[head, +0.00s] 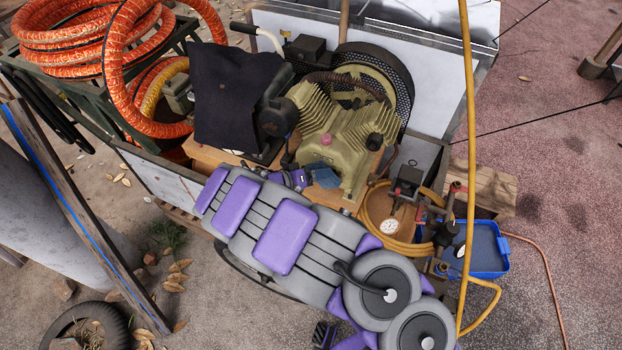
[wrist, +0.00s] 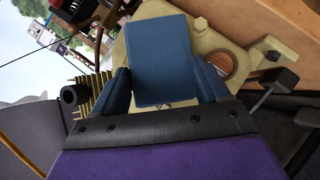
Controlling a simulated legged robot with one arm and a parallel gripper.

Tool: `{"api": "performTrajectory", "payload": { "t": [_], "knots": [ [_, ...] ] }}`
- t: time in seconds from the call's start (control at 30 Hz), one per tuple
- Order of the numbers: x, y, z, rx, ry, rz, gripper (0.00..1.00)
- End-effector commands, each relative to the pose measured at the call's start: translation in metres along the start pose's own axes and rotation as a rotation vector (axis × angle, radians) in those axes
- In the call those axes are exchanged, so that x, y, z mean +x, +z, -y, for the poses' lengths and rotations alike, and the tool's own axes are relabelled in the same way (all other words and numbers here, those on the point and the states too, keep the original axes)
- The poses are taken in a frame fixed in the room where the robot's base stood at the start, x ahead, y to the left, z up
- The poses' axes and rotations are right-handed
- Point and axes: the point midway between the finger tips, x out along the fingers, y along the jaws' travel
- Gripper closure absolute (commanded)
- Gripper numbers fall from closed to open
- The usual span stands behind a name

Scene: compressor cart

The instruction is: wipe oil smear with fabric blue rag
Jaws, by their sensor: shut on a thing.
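My gripper (head: 304,178) is shut on the blue rag (head: 324,176), low in front of the olive compressor pump (head: 345,122). In the wrist view the rag (wrist: 163,62) shows as a flat blue square between the fingers, in front of the pump's pale olive casting (wrist: 205,35). I cannot tell whether the rag touches the casting. I cannot make out the oil smear; the rag and my arm cover part of the pump's base.
A black cloth-like sheet (head: 232,98) hangs left of the pump. A gauge (head: 388,227), yellow hose (head: 466,150) and blue tray (head: 488,258) lie to the right. Orange hose coils (head: 88,38) are at upper left. Open paving (head: 560,150) lies at right.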

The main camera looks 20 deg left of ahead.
Motion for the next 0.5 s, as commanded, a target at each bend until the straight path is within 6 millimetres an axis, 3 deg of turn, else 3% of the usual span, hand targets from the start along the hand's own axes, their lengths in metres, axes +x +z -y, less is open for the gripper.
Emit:
{"api": "performTrajectory", "payload": {
  "t": [0.17, 0.5],
  "knots": [
    [-0.001, -0.003, 0.005, -0.001, -0.003, -0.002, 0.54],
    [0.003, 0.001, -0.006, 0.006, -0.005, 0.0, 0.54]
  ]
}}
